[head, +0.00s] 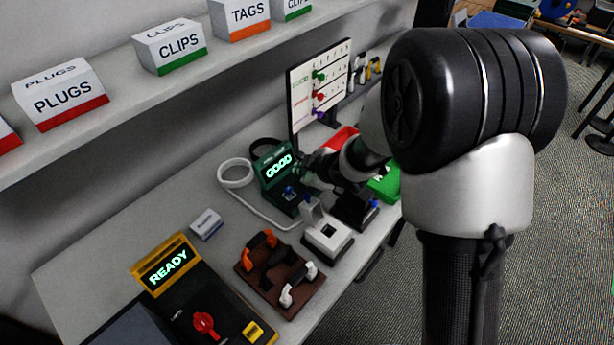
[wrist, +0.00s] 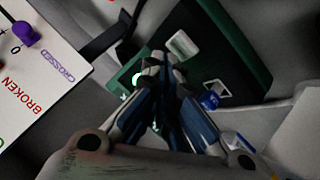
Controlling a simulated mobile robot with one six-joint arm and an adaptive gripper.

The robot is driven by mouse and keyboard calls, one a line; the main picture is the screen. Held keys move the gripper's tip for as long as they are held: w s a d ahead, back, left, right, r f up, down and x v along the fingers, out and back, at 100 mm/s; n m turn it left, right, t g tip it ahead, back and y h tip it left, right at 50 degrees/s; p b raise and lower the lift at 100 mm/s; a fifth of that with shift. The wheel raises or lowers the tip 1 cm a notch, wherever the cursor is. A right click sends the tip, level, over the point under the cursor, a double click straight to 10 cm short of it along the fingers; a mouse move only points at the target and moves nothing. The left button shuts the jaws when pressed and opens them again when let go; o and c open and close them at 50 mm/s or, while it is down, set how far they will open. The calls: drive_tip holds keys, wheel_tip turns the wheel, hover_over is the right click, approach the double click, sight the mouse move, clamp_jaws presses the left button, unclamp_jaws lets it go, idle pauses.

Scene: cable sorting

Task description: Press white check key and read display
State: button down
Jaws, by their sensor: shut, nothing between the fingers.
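The dark green tester (head: 280,180) stands on the bench, and its lit display (head: 279,167) reads GOOD. In the wrist view the tester's green top (wrist: 225,50) carries a pale white key (wrist: 183,45). A blue plug (wrist: 208,101) sits at the tester's front, also seen in the head view (head: 289,192). My gripper (wrist: 164,60) is shut and empty, its tips over the tester just beside the white key. I cannot tell whether they touch it. A small green glow (wrist: 138,79) shows left of the fingers. My arm hides part of the bench behind.
A white board with coloured pegs (head: 318,78) stands behind. A white cable (head: 236,176) lies left of the tester. A white fixture (head: 328,240), a brown cable rack (head: 262,284) and a yellow-framed READY unit (head: 165,266) stand in front. Red (head: 342,138) and green (head: 388,186) bins lie right.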

drive_tip(key=shift+r, duration=0.25)
wheel_tip(320, 180, up, 5)
drive_tip(key=p, duration=0.5)
drive_tip(key=shift+f, duration=0.1)
idle(0.6)
